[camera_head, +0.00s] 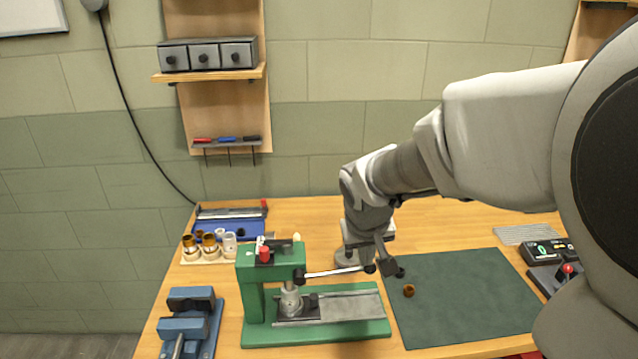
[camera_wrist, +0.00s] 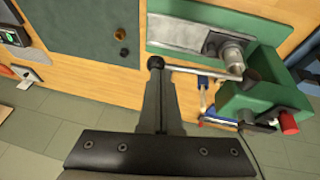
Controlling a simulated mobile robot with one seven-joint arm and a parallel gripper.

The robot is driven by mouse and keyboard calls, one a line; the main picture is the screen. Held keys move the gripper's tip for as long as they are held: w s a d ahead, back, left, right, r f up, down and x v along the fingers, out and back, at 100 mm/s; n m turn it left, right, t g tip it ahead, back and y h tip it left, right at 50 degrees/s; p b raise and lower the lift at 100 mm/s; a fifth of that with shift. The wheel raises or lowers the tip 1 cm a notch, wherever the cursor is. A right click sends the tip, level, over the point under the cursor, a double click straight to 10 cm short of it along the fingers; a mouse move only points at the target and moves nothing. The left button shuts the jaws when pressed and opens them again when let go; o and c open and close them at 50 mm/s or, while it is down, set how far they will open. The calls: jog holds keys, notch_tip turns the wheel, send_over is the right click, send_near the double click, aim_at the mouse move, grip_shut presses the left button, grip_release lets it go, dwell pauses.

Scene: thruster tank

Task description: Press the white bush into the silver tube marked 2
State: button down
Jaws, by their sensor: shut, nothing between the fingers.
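The silver tube (camera_head: 290,303) stands upright on the bed of a green press (camera_head: 262,338), under its ram. It also shows in the wrist view (camera_wrist: 233,54). I cannot read a number on it. I cannot make out a white bush at the tube; the ram hides its top. The press lever (camera_head: 335,272) sticks out to the right, roughly level, ending in a black knob (camera_wrist: 155,62). My gripper (camera_head: 383,264) is shut and empty, its fingertips beside the lever's knob; in the wrist view they (camera_wrist: 158,80) seem close to it, but contact is unclear.
A brown ring (camera_head: 408,290) lies on the dark green mat (camera_head: 455,300). A rack (camera_head: 205,257) at the back left holds brown and whitish pieces. A blue vise (camera_head: 190,320) stands front left. A control box (camera_head: 550,252) is at right.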

jog(key=shift+d+f, duration=0.1)
jog(key=shift+f, duration=0.1)
jog(key=shift+d+f+b, duration=0.25)
jog(key=shift+f+b, duration=0.3)
jog(key=shift+b, duration=0.2)
jog(key=shift+s, duration=0.1)
